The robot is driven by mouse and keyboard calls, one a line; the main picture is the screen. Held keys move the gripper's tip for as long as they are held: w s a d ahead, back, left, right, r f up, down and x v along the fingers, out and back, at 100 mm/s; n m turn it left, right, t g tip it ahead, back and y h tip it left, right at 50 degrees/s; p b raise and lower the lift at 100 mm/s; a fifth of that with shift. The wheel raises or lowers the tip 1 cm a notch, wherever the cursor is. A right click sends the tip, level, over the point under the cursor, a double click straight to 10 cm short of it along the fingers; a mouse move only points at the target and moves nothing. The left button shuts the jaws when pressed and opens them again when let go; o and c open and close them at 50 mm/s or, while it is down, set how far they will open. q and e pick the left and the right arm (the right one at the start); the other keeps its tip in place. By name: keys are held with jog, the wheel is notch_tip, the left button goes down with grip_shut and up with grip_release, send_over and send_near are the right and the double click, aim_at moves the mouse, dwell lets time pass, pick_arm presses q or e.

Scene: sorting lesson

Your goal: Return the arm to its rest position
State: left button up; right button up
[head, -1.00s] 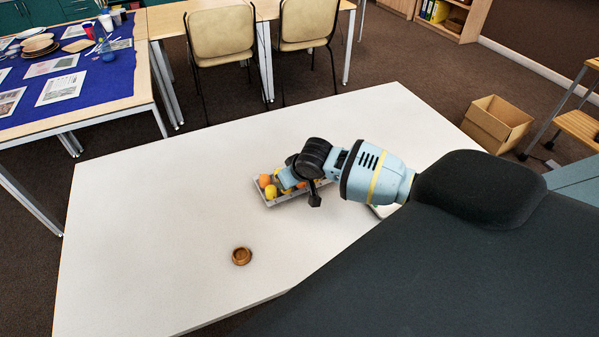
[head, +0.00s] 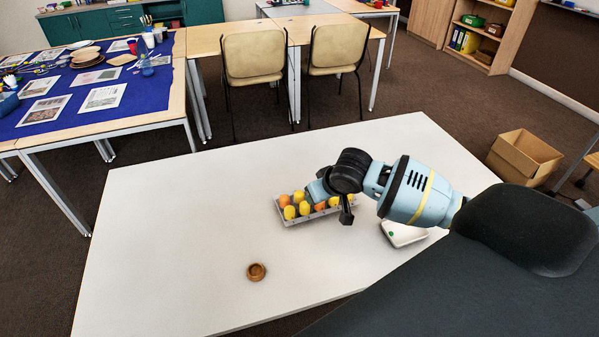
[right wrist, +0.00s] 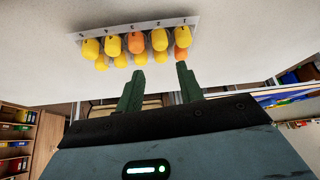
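My right gripper (head: 345,213) hangs over the right part of a grey tray (head: 284,219) on the white table (head: 170,240). In the right wrist view its two dark green fingers (right wrist: 161,78) stand apart with nothing between them. The tray also shows there (right wrist: 150,27), with numbers along its edge and yellow and orange rounded pieces in two rows. The pieces are apart from the fingertips. In the head view my arm hides the tray's right end. My left gripper is not in view.
A small brown wooden bowl (head: 257,272) stands at the table's front. A white device (head: 403,233) lies partly behind my right arm. Two chairs (head: 253,57) stand behind the table, and a cardboard box (head: 524,158) is on the floor at right. The table's left side is clear.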

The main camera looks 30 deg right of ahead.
jog(key=s+a+f+n, duration=0.1)
jog(key=s+a+f, duration=0.2)
jog(key=s+a, duration=0.1)
jog(key=s+a+f+n+g+y, duration=0.1)
jog(key=s+a+f, duration=0.2)
jog(key=s, duration=0.4)
jog(key=s+a+f+g, duration=0.1)
jog(key=s+a+f, duration=0.2)
jog(key=s+a, duration=0.2)
jog(key=shift+s+n+y, duration=0.25)
jog(key=shift+n+y, duration=0.05)
jog(key=shift+n, duration=0.1)
jog(key=s+g+h, duration=0.1)
jog(key=s+g, duration=0.2)
jog(key=s, duration=1.8)
jog(key=w+a+f+t+y, duration=0.1)
jog(key=w+a+f+t, duration=0.1)
jog(key=w+f+t, duration=0.3)
jog(key=shift+w+a+f+t+y, duration=0.35)
jog(key=shift+f+t, duration=0.85)
jog(key=shift+f, duration=1.15)
